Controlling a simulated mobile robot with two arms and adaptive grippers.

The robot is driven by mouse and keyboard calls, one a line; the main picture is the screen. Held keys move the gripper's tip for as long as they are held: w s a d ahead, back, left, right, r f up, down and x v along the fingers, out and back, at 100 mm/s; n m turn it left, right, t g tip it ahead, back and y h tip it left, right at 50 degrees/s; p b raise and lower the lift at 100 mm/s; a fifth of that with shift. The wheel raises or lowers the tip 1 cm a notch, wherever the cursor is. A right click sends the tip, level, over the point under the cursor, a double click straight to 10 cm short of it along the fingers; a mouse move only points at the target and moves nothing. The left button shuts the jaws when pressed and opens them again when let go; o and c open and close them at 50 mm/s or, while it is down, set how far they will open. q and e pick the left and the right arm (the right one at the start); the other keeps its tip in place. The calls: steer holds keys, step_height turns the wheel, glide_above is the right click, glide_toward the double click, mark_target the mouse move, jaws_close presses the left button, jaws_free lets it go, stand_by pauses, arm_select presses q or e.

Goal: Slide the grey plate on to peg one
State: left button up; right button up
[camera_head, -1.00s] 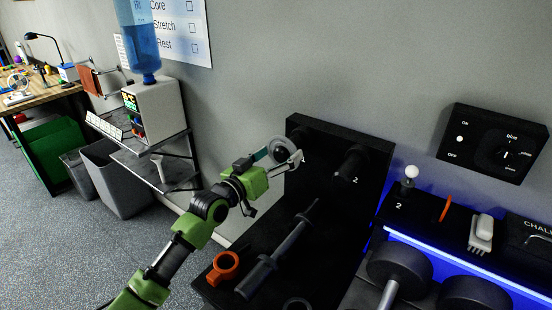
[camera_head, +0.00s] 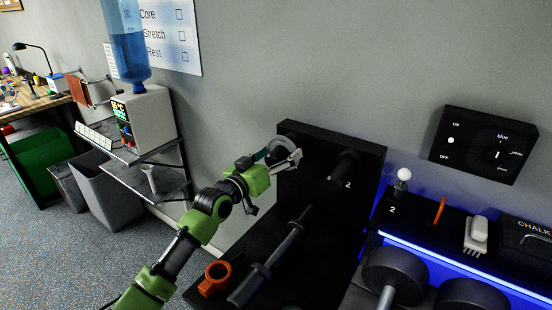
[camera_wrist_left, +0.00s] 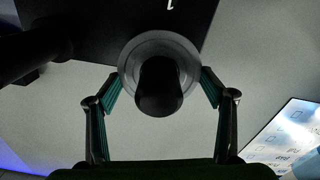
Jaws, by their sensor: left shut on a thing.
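The grey plate (camera_head: 281,146) is a ring, held upright at the left edge of the black peg board (camera_head: 365,155). My left gripper (camera_head: 279,156) is shut on it. In the left wrist view the plate (camera_wrist_left: 130,62) sits between the teal fingertips of the left gripper (camera_wrist_left: 161,88). Dark peg one (camera_wrist_left: 158,90) shows through the plate's hole and overlaps its lower rim, so the plate appears to be around the peg. How deep it sits cannot be told. The mark 1 shows above it. My right gripper is not in view.
Peg two (camera_head: 345,168) is bare, to the right on the board. A dark bar (camera_head: 265,270) and an orange collar (camera_head: 215,278) lie below. Dumbbells (camera_head: 397,272) and a blue-lit shelf stand right. A water dispenser (camera_head: 146,120) stands left.

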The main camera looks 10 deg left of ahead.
mark_target(287, 148)
arm_select(q)
steer(key=shift+b+x, duration=1.25)
steer(key=shift+x, duration=0.9)
steer(key=shift+w+r, duration=0.1)
steer(key=o, duration=1.3)
steer(key=shift+o, duration=0.2)
steer(key=v, duration=1.2)
